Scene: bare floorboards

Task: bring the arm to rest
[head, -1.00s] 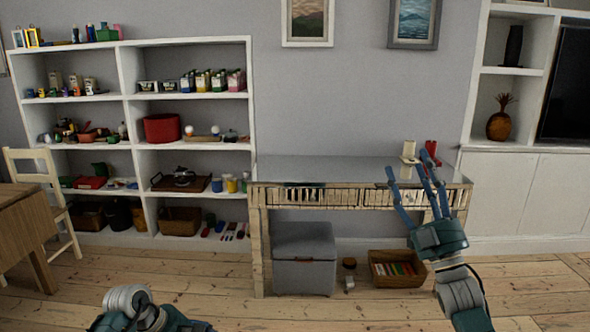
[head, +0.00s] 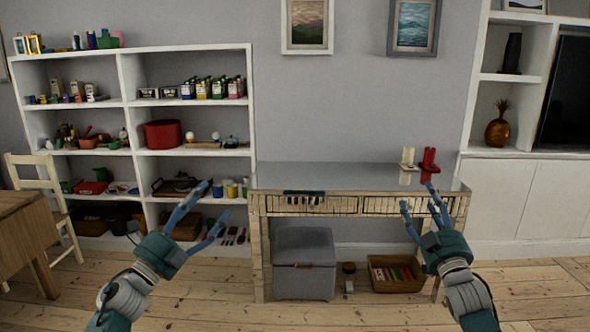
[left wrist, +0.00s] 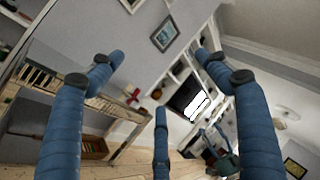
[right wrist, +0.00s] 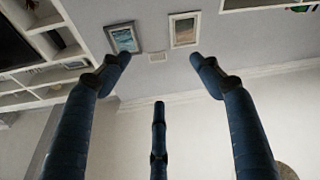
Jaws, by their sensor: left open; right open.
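My left gripper (head: 203,215) is raised in the head view, in front of the shelf unit's lower right part, with its blue fingers spread and nothing between them. In the left wrist view its fingers (left wrist: 160,90) are wide apart and empty. My right gripper (head: 420,220) is in front of the right end of the console table, open and empty.
A mirrored console table (head: 330,177) stands against the wall, with a cream candle holder (head: 407,158) and a red one (head: 429,160) on top. Below are a grey box (head: 304,280) and a basket (head: 385,286). A white shelf unit (head: 250,100) stands left. Floor in front is clear.

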